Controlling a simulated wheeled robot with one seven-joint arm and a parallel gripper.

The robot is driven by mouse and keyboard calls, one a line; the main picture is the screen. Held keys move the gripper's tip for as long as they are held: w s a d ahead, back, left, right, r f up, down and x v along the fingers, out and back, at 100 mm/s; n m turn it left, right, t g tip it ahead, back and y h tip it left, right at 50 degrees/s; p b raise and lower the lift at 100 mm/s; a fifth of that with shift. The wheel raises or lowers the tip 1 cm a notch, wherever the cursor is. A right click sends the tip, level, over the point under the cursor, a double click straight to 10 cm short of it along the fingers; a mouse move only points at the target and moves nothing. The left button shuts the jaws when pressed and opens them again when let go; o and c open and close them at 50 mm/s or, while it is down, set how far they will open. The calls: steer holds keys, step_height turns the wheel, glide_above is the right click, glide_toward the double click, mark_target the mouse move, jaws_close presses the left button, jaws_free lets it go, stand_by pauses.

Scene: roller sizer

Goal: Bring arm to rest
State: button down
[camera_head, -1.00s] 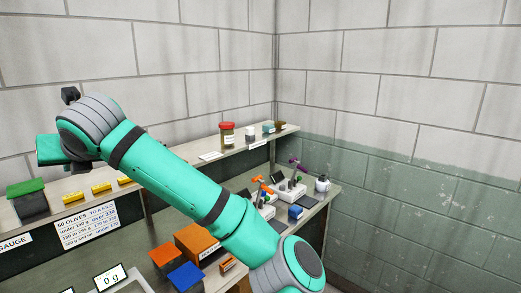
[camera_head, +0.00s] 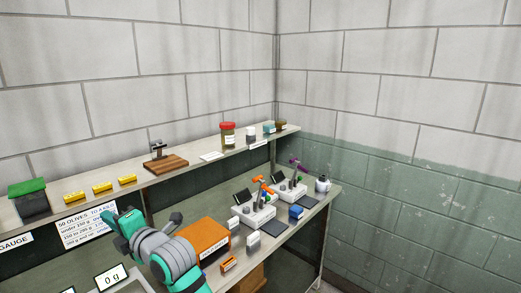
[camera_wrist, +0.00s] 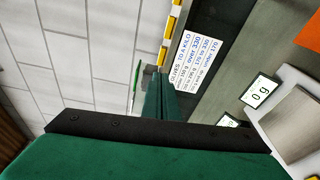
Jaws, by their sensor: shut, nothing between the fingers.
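My arm is folded low at the bottom of the head view, with its grey-banded wrist over the bench. My gripper (camera_head: 124,222) is the teal part left of the wrist, in front of the printed olive sign (camera_head: 86,228). In the wrist view my gripper (camera_wrist: 160,98) shows its two green fingers pressed together with nothing between them. The sign is also in the wrist view (camera_wrist: 197,55), to the right of the fingers. The lower part of my arm is cut off by the frame edge.
An orange box (camera_head: 203,240) stands close to the right of my wrist. A scale display reading 0 g (camera_head: 111,277) is below my gripper. The raised shelf (camera_head: 187,177) carries jars, yellow blocks and a wooden stand. Small devices stand on the bench at right.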

steer(key=s+d+f+m+t+h, duration=0.3)
steer(key=s+d+f+m, duration=0.3)
steer(key=f, duration=0.4)
steer(key=s+d+f+m+t+h, duration=0.2)
steer(key=s+d+f+m+h, duration=0.1)
steer(key=d+f+m, duration=0.6)
steer(key=s+d+f+m+t+h, duration=0.3)
steer(key=s+d+f+m, duration=0.3)
steer(key=f, duration=0.5)
steer(key=s+d+f+m+h, duration=0.1)
steer(key=s+d+m+h, duration=0.1)
steer(key=s+d, duration=0.4)
steer(key=s+d+f+m+g+h, duration=0.1)
steer(key=s+d+m, duration=0.3)
steer(key=s, duration=1)
steer(key=s+d+f+m+g+h, duration=0.1)
steer(key=s+d+f+m+h, duration=0.2)
steer(key=s+d, duration=0.4)
steer(key=s, duration=0.3)
steer(key=shift+d+m, duration=0.4)
